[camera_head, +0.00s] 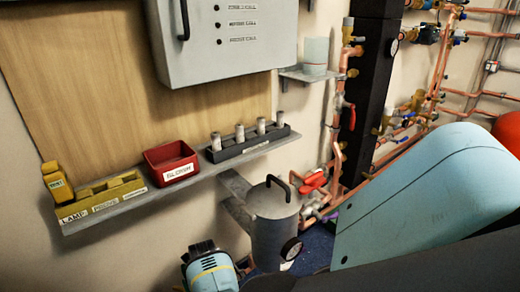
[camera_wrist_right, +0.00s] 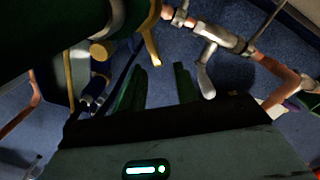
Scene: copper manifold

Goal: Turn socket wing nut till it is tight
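In the right wrist view, my right gripper (camera_wrist_right: 160,78) shows two dark green fingers. They stand apart with bare blue floor between them, so it is open and empty. A silver fitting (camera_wrist_right: 225,38) on a copper pipe lies beyond the fingers to the upper right. A silver lever-shaped piece (camera_wrist_right: 206,70) hangs from it, right of the right finger and apparently apart from it. I cannot tell for sure whether this is the socket wing nut, or how tight it is. A curved yellow part (camera_wrist_right: 151,40) lies above the gap. My left gripper is in neither view.
In the head view, copper pipes (camera_head: 437,68) with red-handled valves (camera_head: 315,181) line the wall. A grey canister (camera_head: 274,225) with a gauge stands below. The shelf (camera_head: 205,171) holds a red bin (camera_head: 171,163), a yellow tray (camera_head: 101,197) and a socket rack (camera_head: 248,143).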

